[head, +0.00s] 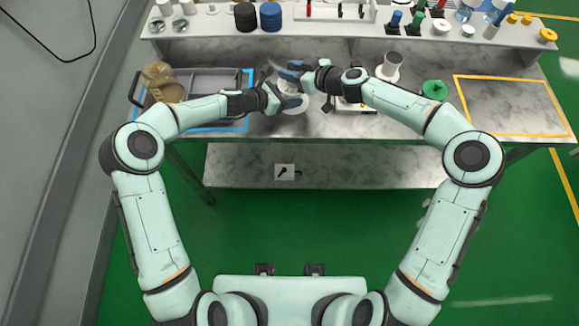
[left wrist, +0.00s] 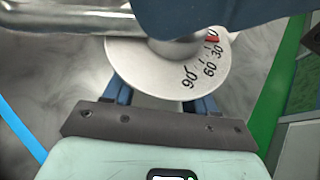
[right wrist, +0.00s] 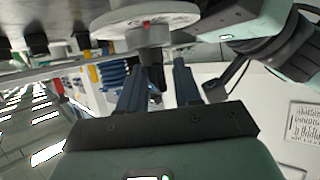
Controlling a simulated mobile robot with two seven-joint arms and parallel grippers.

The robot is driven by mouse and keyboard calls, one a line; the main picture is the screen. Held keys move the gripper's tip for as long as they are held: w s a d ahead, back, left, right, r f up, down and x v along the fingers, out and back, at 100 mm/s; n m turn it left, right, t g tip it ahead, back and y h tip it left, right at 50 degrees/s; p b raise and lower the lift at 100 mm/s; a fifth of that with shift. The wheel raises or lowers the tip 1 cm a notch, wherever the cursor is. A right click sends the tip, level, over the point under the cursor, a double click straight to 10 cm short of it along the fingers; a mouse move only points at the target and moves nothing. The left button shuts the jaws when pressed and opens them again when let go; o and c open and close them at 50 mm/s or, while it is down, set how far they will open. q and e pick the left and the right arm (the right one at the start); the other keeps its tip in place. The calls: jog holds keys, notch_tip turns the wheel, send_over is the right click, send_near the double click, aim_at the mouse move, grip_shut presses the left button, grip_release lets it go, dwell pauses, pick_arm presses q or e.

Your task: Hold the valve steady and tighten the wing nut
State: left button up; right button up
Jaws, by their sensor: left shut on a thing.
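The valve has a pale round dial marked 90, 60, 30 and a red mark; the dial (left wrist: 165,72) fills the middle of the left wrist view, beside a metal pipe. In the head view the valve (head: 294,104) is over the bench, partly covered by my grippers. My left gripper (head: 281,100) is shut on the valve, with its fingers under the dial. My right gripper (head: 289,70) is just behind it; its fingers are apart. In the right wrist view the disc (right wrist: 140,20) and a dark stem (right wrist: 151,68) sit at and between those fingers. I cannot clearly make out the wing nut.
A grey tray (head: 205,82) stands inside a blue outline at the left, with a tan jar (head: 160,80) beside it. A white cup (head: 390,66) and a green item (head: 434,90) stand at the right. The orange-outlined area (head: 510,105) is clear. A shelf (head: 330,25) of containers runs behind.

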jog(key=shift+n+g+y, duration=0.6)
jog(key=shift+n+g, duration=0.1)
jog(key=shift+n, duration=0.1)
jog(key=v, duration=1.2)
jog(key=s+a+f+m+g, duration=0.4)
jog(key=s+a+f+m, duration=0.65)
jog(key=f, duration=0.45)
jog(key=s+f+g+h, duration=0.1)
jog(key=s+f+h, duration=0.1)
jog(key=s+f, duration=0.3)
notch_tip(320, 180, down, 3)
jog(key=shift+d+r+h, duration=0.2)
jog(key=shift+d+h, duration=0.1)
